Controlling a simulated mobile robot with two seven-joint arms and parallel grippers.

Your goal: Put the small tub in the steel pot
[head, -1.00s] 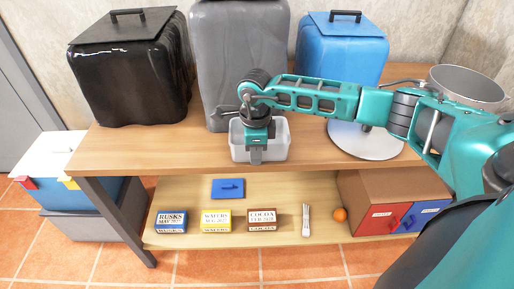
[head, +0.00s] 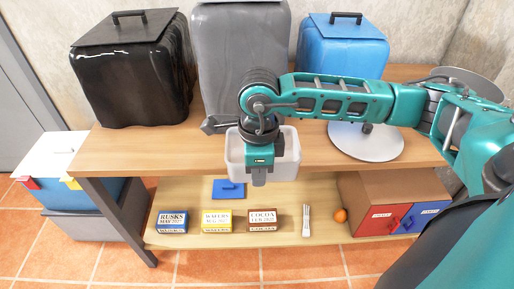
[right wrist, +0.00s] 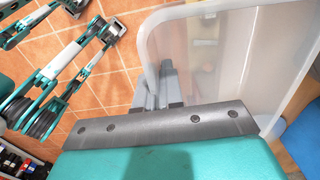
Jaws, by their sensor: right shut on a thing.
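The small tub (head: 284,165) is a whitish, see-through open box in the head view. My right gripper (head: 259,178) is shut on its near wall and holds it at the table's front edge, above the lower shelf. In the right wrist view the tub (right wrist: 215,50) fills the upper right, with the fingers (right wrist: 170,88) at its wall. The steel pot (head: 478,79) is at the back right of the table, mostly hidden behind my right arm. My left gripper (right wrist: 112,30) seems to show small in the right wrist view; its jaws are unclear.
Black (head: 130,75), grey (head: 240,60) and blue (head: 343,55) bins stand along the back. A round silver plate or lid (head: 365,145) lies on the table (head: 180,150) under my right arm. Boxes, a fork-like item and an orange lie on the lower shelf (head: 300,195).

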